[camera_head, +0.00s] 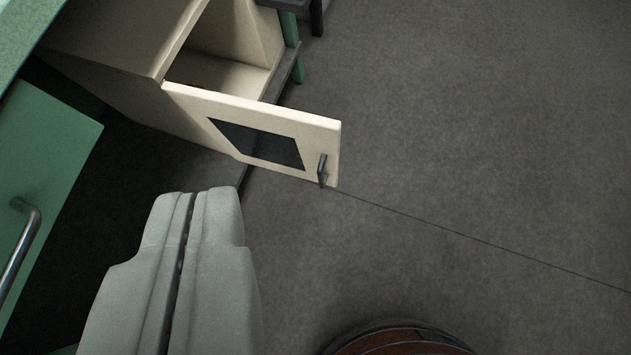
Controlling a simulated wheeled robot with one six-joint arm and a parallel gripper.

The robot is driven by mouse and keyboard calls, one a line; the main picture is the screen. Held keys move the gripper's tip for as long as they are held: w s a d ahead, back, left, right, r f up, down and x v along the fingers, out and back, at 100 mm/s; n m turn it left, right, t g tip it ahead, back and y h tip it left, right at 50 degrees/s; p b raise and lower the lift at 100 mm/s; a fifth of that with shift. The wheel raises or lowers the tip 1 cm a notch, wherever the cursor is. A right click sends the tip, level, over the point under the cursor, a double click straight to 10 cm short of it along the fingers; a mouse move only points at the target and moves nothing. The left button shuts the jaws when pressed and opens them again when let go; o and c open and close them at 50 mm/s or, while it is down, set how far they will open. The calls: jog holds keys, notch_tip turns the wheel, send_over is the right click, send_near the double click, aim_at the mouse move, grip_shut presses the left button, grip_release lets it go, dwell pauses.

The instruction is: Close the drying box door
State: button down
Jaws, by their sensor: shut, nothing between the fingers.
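The drying box (120,105) is a cream cabinet at the upper left. Its door (322,135) is cream with a dark window (258,143) and stands swung open, showing part of the inside. A dark handle (322,170) sits near the door's free end. My gripper (195,195) is light grey, shut and empty, with its two fingers side by side. It appears below and to the left of the door in the picture, apart from the handle. Whether its tips touch anything behind them I cannot tell, but no contact shows.
A green panel (45,165) with a metal bar handle (20,250) is at the left. A green leg (290,45) stands beyond the box. A round reddish-brown object (400,343) shows at the bottom edge. Grey floor (480,130) lies clear at the right.

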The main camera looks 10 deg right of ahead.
jog(key=w+f+m+g+h, duration=0.15)
jog(key=w+f+g, duration=0.35)
jog(key=f, duration=0.7)
jog(key=m+g, duration=0.2)
jog(key=m, duration=0.1)
send_over(317, 135)
jog(key=s+a, duration=0.2)
jog(key=shift+h, duration=0.25)
jog(key=shift+w+d+f, duration=0.1)
jog(key=shift+f, duration=4.55)
jog(key=shift+d+f, duration=0.1)
jog(key=shift+f, duration=4.55)
jog(key=shift+w+d, duration=0.1)
